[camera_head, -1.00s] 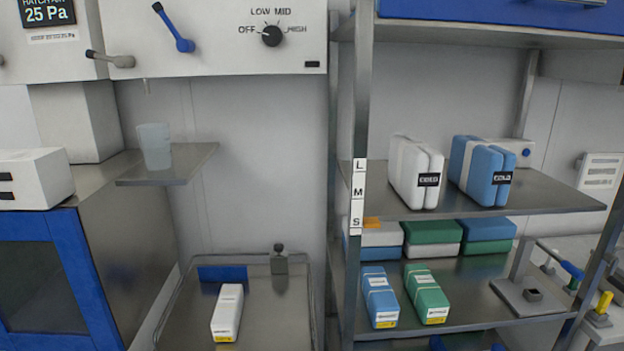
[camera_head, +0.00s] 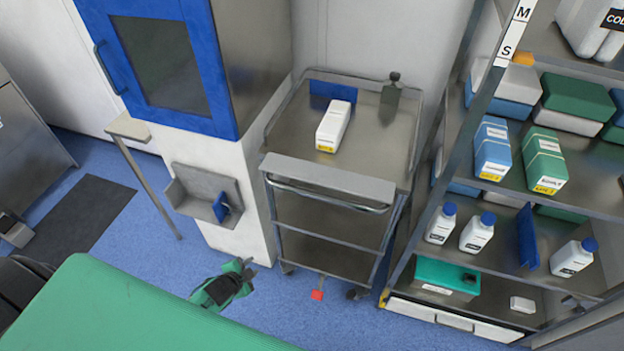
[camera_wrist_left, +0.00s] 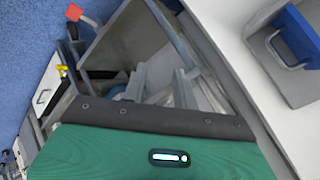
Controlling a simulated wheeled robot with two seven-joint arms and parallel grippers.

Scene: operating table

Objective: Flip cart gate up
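The steel cart (camera_head: 375,140) stands mid-picture in the head view. Its gate, a pale grey panel (camera_head: 330,179), runs along the front edge of the top shelf, just above the cart's handle rail (camera_head: 330,198). The gate's exact tilt is hard to tell. My left gripper (camera_head: 246,268), with a green and black body, is low, in front and left of the cart, apart from the gate. The left wrist view shows its green housing (camera_wrist_left: 120,155); grey shapes beyond blend with the cart, so the finger gap is unclear. My right gripper is out of view.
A white bottle-like box (camera_head: 335,125) lies on the cart top. A blue-doored cabinet (camera_head: 215,65) stands left, with a grey wall holder (camera_head: 195,182) below. A stocked shelf rack (camera_head: 450,150) is at right. A green surface (camera_head: 110,310) fills the lower left. A red pedal (camera_head: 317,295) is below the cart.

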